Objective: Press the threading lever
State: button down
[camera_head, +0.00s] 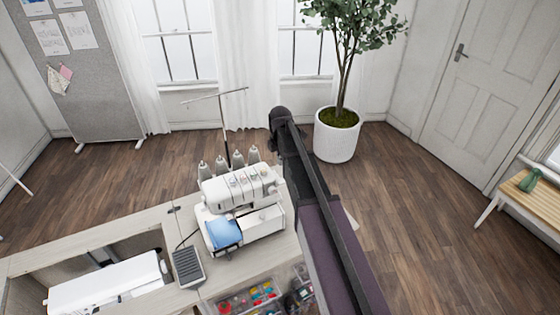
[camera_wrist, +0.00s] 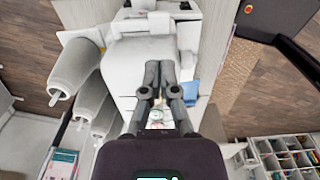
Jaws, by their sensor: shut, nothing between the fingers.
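A white overlock sewing machine (camera_head: 240,190) stands on the cabinet top, with several thread cones (camera_head: 237,160) behind it and a blue cloth (camera_head: 224,233) at its front left. In the wrist view, the white machine body (camera_wrist: 140,52) fills the middle. My gripper (camera_wrist: 163,68) is shut and empty, with its two fingers side by side over the machine. I cannot tell whether the fingertips touch it. A small round dial (camera_wrist: 155,116) shows beneath the fingers. I cannot pick out the threading lever. In the head view my gripper cannot be made out.
A thread stand pole (camera_head: 222,118) rises behind the machine. A foot pedal (camera_head: 187,266) lies to its left, beside a second white machine (camera_head: 105,284) in the cabinet opening. An open drawer of supplies (camera_head: 250,298) is in front. A potted tree (camera_head: 336,135) stands beyond.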

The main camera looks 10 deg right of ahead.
aim_at(280, 181)
jog(key=shift+f+b, duration=4)
jog(key=shift+f, duration=0.3)
